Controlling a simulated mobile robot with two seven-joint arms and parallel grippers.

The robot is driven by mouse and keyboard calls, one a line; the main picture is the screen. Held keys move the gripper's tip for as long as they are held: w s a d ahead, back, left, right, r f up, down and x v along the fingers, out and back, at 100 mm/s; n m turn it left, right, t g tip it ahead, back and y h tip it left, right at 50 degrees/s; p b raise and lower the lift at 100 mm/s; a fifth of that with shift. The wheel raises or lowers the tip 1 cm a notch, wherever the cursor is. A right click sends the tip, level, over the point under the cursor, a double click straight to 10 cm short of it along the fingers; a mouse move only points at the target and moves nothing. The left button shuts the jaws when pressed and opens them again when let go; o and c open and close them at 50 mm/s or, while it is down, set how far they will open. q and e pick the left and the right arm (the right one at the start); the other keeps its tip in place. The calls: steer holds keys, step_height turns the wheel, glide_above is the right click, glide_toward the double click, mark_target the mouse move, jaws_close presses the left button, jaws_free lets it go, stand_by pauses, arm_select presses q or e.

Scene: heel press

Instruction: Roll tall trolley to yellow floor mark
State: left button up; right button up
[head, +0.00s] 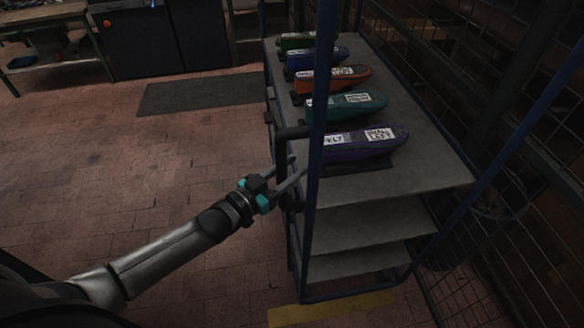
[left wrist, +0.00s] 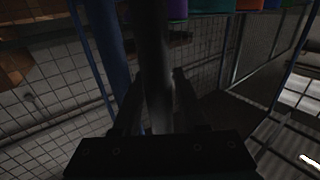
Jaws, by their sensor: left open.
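The tall trolley (head: 400,200) has blue posts and grey shelves and stands upright at right of centre in the head view. A dark handle (head: 279,150) runs down its left side. My left gripper (head: 291,173) is open at this handle. In the left wrist view a dark upright bar (left wrist: 155,65) passes between the open fingers (left wrist: 157,100); whether they touch it is too dark to tell. The yellow floor mark (head: 332,309) shows at the bottom, at the trolley's near end; part of it is hidden. My right gripper is out of view.
Several coloured, labelled shoe-shaped pieces, including a purple one (head: 352,145), stand in a row on the upper shelf. Wire mesh (head: 470,270) runs close along the right. A dark mat (head: 200,94) and a dark cabinet (head: 160,40) are at the back. The brick floor at left is clear.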

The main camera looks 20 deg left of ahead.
arm_select(q)
steer(key=shift+s, duration=0.1)
steer(key=shift+s+a+f, duration=0.1)
steer(key=shift+s+a, duration=0.15)
steer(key=shift+s, duration=0.25)
steer(key=v, duration=1.4)
steer(key=shift+b, duration=0.3)
